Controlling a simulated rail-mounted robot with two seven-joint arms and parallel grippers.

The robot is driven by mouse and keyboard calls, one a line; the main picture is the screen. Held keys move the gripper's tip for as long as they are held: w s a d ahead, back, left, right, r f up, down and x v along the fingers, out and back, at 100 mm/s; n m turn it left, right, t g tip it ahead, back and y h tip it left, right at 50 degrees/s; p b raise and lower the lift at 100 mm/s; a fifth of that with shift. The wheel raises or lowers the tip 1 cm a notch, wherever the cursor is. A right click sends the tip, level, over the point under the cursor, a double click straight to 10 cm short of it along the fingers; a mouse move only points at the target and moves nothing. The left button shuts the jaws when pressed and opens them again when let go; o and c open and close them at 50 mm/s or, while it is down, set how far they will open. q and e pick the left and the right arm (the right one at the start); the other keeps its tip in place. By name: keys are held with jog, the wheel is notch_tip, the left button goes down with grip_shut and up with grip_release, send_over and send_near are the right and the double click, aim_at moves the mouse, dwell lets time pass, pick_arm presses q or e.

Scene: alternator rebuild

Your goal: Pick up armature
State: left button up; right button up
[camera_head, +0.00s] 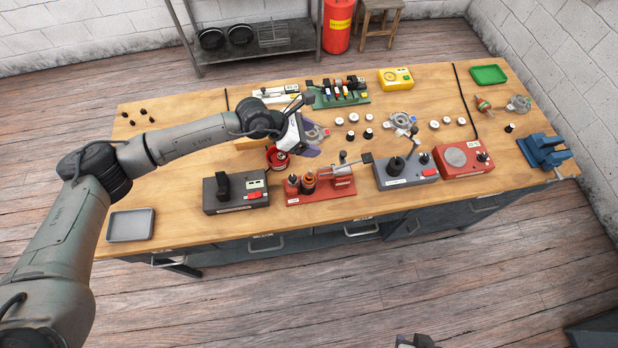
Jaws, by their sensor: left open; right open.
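A part with a copper-coloured body and a shaft (484,104), which looks like the armature, lies at the right end of the wooden workbench (205,135), beside a silver housing (519,104). My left gripper (310,138) is open over the middle of the bench, well to the left of that part. Only a small dark piece of my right gripper (415,341) shows at the bottom edge, in front of the bench.
Along the front stand a black press (232,192), a red fixture (325,187), a grey tester (408,170) and a red unit (462,160). A blue vise (544,151) is at the right corner. A grey tray (131,225) and a green tray (488,74) are empty.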

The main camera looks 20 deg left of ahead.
aim_at(306, 176)
pick_arm(q)
jog(key=s+a+f+m+g+y, duration=0.3)
jog(key=s+a+f+g+y, duration=0.1)
jog(key=p+x, duration=0.1)
jog(key=x, duration=0.7)
jog(key=shift+a+f, duration=0.1)
jog(key=shift+f, duration=0.2)
jog(key=p+x, duration=0.1)
jog(key=x, duration=0.3)
jog(key=shift+w+f, duration=0.1)
jog(key=shift+f, duration=0.55)
jog(key=shift+c, duration=0.4)
jog(key=shift+r, duration=0.1)
jog(key=c, duration=1.3)
